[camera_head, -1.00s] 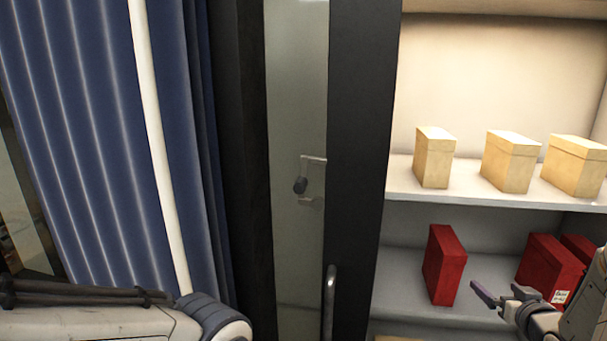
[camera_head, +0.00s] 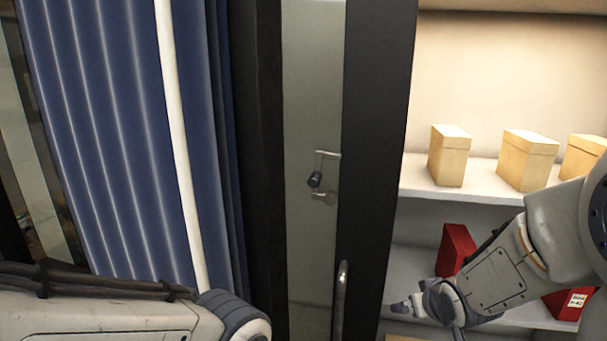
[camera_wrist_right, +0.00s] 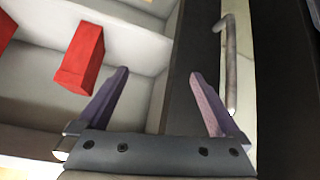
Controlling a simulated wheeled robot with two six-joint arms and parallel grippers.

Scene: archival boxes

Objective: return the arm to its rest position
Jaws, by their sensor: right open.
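My right arm (camera_head: 490,275) reaches in from the right in the head view, in front of the lower shelf.
Red boxes (camera_head: 455,248) stand on the lower shelf, partly behind my right arm; one shows in the wrist view (camera_wrist_right: 84,58). Cream boxes (camera_head: 449,157) stand on the upper shelf (camera_head: 480,182). A dark door frame with a metal handle (camera_head: 342,295) is left of the shelves. A blue curtain (camera_head: 110,130) hangs left.

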